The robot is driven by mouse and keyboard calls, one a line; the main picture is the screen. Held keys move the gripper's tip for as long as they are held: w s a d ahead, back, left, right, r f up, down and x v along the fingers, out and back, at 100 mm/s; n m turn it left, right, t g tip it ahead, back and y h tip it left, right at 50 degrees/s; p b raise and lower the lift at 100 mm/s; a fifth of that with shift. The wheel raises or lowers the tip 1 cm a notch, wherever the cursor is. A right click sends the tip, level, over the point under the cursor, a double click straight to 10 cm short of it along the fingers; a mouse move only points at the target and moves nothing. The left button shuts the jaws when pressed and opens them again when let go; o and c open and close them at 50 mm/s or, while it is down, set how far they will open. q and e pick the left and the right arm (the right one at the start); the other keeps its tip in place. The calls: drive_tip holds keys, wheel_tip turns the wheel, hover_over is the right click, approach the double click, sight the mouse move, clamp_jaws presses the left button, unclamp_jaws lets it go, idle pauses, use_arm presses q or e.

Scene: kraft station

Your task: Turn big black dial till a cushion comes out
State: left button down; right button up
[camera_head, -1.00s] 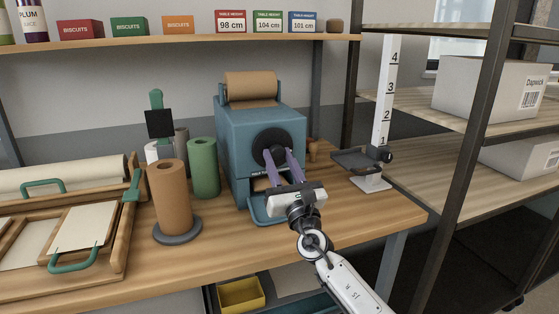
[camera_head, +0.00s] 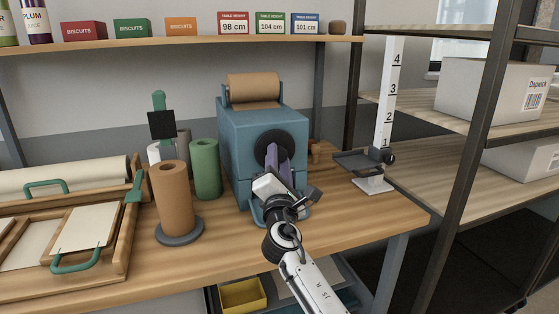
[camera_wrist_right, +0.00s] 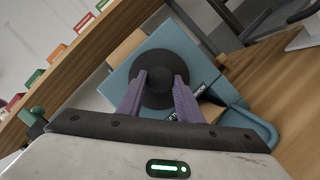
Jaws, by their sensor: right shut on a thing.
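The big black dial (camera_head: 272,142) is on the front of a blue machine (camera_head: 235,135) on the workbench. My right gripper (camera_head: 279,160) reaches up to it and hides its lower part. In the right wrist view, the gripper's purple fingers (camera_wrist_right: 160,84) are shut on the dial's raised centre knob, one on each side, in front of the round black disc (camera_wrist_right: 168,50). The machine looks tilted there. Brown paper (camera_wrist_right: 211,111) shows in the machine's lower opening, partly behind a finger. I cannot tell a cushion there. My left gripper is not in view.
A brown paper roll (camera_head: 252,87) sits on top of the machine. A brown roll (camera_head: 172,195) on a stand and a green roll (camera_head: 205,168) stand left of it. A measuring post (camera_head: 384,115) stands right. Bench room in front is clear.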

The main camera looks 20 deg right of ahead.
drive_tip(key=m+g+p, duration=0.1)
drive_tip(key=m, duration=0.2)
drive_tip(key=m+g+p, duration=0.1)
drive_tip(key=m+p, duration=0.1)
drive_tip(key=m, duration=0.1)
drive_tip(key=m+g+p, duration=0.1)
drive_tip(key=m, duration=0.2)
drive_tip(key=shift+a+r+m+g, duration=0.1)
drive_tip(key=shift+r+m+g, duration=0.2)
drive_tip(key=shift+r, duration=0.1)
idle(0.4)
drive_tip(key=o, duration=1)
drive_tip(key=shift+o, duration=0.2)
